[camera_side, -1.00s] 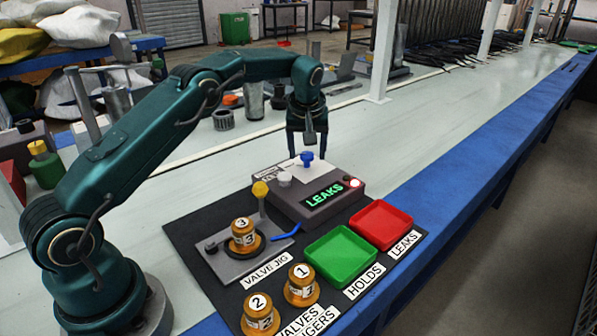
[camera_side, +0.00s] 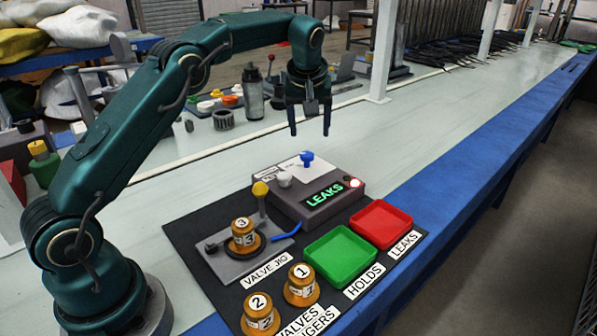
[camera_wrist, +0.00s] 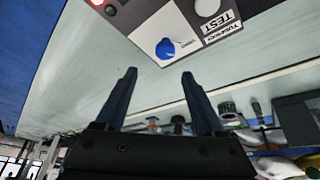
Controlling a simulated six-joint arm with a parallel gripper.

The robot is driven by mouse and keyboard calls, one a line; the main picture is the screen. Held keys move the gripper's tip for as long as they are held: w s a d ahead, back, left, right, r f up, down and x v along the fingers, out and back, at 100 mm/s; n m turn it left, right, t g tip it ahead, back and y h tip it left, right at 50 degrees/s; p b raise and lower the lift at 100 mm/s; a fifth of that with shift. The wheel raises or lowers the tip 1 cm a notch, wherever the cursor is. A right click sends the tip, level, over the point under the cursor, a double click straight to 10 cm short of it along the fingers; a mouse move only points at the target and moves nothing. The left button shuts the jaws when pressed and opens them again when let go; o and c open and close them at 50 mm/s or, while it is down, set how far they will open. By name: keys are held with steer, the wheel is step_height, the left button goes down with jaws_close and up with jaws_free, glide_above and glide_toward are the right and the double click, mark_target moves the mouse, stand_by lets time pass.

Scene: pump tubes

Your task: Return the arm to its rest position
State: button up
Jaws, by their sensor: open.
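My gripper (camera_side: 309,132) is open and empty, with its fingers pointing down in the air above and behind the tester box. In the wrist view its two fingers (camera_wrist: 158,75) are apart with nothing between them. The tester box (camera_side: 318,205) has a blue knob (camera_side: 307,157) on top, a lit green "LEAKS" display (camera_side: 324,194) and a lit red lamp (camera_side: 355,183). The blue knob also shows in the wrist view (camera_wrist: 166,49), beyond the fingertips and apart from them.
Valve 3 (camera_side: 242,232) stands in the valve jig (camera_side: 212,264). Valves 1 (camera_side: 301,290) and 2 (camera_side: 259,317) stand in front. The green tray (camera_side: 340,257) and red tray (camera_side: 381,224) are empty. Bottles and parts stand behind my arm.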

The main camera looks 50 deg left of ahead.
steer(key=s+d+r+m+t+h, duration=0.1)
steer(key=s+d+r, duration=0.2)
steer(key=s+r, duration=0.3)
steer(key=s+d+r+m+t, duration=0.1)
steer(key=s+d+r+m, duration=0.1)
steer(key=s+d+r, duration=0.35)
steer(key=s+d+f+m+h, duration=0.1)
steer(key=s+f+m, duration=0.2)
steer(key=s, duration=0.5)
steer(key=s+d+f+m+h, duration=0.1)
steer(key=s+d+f+m, duration=0.1)
steer(key=s+f, duration=0.4)
steer(key=s+m, duration=0.1)
steer(key=s, duration=0.2)
steer(key=shift+f, duration=0.25)
